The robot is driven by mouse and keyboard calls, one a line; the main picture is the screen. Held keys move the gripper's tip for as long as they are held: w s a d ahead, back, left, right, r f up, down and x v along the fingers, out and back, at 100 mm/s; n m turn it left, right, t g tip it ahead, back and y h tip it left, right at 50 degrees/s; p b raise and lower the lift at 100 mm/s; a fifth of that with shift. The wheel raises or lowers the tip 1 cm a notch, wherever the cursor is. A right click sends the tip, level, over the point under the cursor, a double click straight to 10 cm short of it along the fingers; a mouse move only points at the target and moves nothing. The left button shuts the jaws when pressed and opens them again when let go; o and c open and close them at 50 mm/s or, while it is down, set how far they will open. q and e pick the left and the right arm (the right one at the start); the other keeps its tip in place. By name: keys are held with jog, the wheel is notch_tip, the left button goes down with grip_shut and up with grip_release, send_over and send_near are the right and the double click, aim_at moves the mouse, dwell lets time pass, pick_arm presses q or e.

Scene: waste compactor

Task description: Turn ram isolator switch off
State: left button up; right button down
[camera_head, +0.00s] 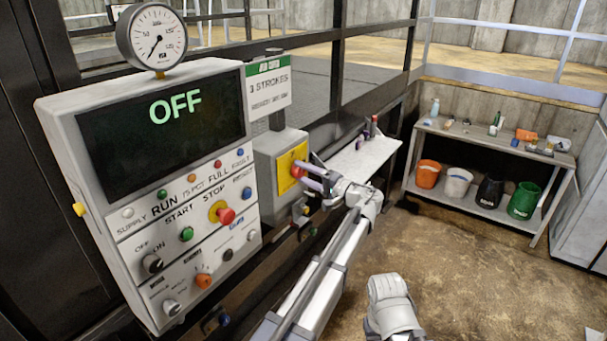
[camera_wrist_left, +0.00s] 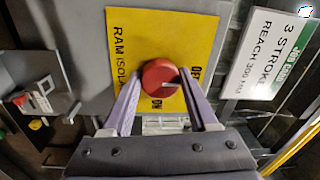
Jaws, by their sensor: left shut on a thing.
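The ram isolator switch is a round red knob (camera_wrist_left: 158,76) on a yellow plate (camera_wrist_left: 124,22) lettered RAM ISOL, with ON and OFF marks. In the wrist view a pale mark lies at the knob's lower right, between the two words. My left gripper (camera_wrist_left: 158,80) is shut on the knob, one lilac finger on each side. In the head view the left gripper (camera_head: 299,172) reaches the yellow plate (camera_head: 286,164) on a grey box (camera_head: 270,190); its fingers partly hide the knob. My right gripper does not show.
The control panel (camera_head: 90,195), its display reading OFF, stands left of the switch box. A gauge (camera_head: 153,38) tops it. A sign (camera_head: 268,86) is above the box. A white shelf (camera_head: 365,160) lies just beyond my gripper. A bench (camera_head: 470,140) with buckets stands farther right; floor between is clear.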

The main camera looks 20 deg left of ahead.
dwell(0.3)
pick_arm(q)
jog(key=o, duration=1.4)
jog(key=shift+v, duration=3.95)
